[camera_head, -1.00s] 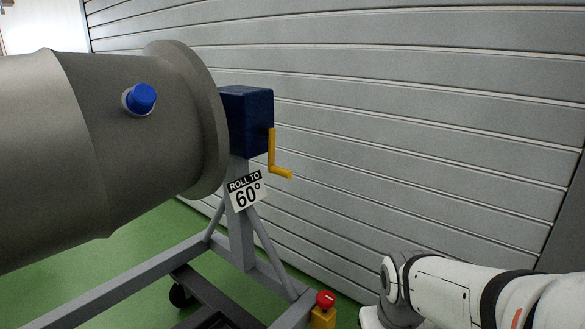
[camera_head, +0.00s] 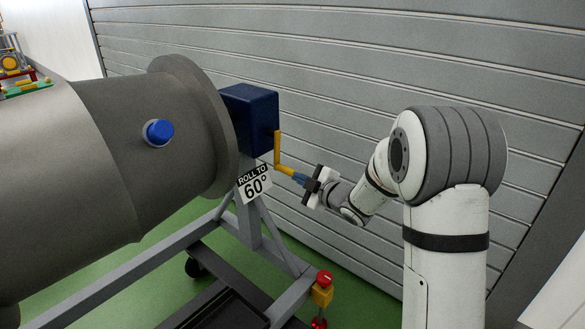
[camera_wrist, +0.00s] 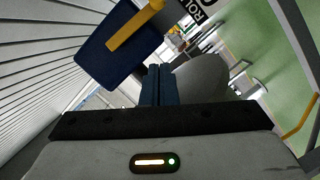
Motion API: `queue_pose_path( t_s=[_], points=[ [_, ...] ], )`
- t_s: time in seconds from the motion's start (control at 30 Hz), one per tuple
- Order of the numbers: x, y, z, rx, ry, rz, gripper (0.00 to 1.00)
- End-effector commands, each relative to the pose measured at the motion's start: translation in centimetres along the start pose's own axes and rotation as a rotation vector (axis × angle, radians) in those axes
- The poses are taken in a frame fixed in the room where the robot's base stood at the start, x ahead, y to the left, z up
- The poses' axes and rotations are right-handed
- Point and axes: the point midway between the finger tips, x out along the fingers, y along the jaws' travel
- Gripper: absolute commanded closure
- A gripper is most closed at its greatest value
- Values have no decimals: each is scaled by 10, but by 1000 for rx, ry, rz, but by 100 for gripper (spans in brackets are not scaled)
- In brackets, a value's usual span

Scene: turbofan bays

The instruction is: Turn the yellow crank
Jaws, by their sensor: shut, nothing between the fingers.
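The yellow crank (camera_head: 278,150) sticks out of the dark blue gearbox (camera_head: 250,118). Its arm hangs down and its handle points right, toward my gripper. My gripper (camera_head: 299,178) is shut and empty, its blue fingertips at the outer end of the handle in the head view. In the wrist view the crank (camera_wrist: 133,27) is at the top, above and left of the shut fingers (camera_wrist: 157,72), with a gap in the picture. I cannot tell whether fingers and handle touch.
The grey engine body (camera_head: 150,130) with a blue knob (camera_head: 158,132) lies left. A "ROLL TO 60°" sign (camera_head: 254,184) hangs on the grey stand (camera_head: 175,252). A red button on a yellow box (camera_head: 322,290) is below my arm. A slatted wall (camera_head: 400,60) stands behind.

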Motion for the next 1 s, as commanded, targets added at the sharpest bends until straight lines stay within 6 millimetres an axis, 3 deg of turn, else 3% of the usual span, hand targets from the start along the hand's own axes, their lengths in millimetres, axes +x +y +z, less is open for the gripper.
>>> queue_pose_path(
  t_s=[0.17, 0.5, 0.7, 1.0],
  points=[
    [26, -2, 0, -1, 3, 0, 100],
    [98, -2, 1, 0, 1, 0, 100],
    [103, -1, 31, 1, -4, 2, 100],
    [104, 1, 41, 1, -3, 2, 100]
  ],
)
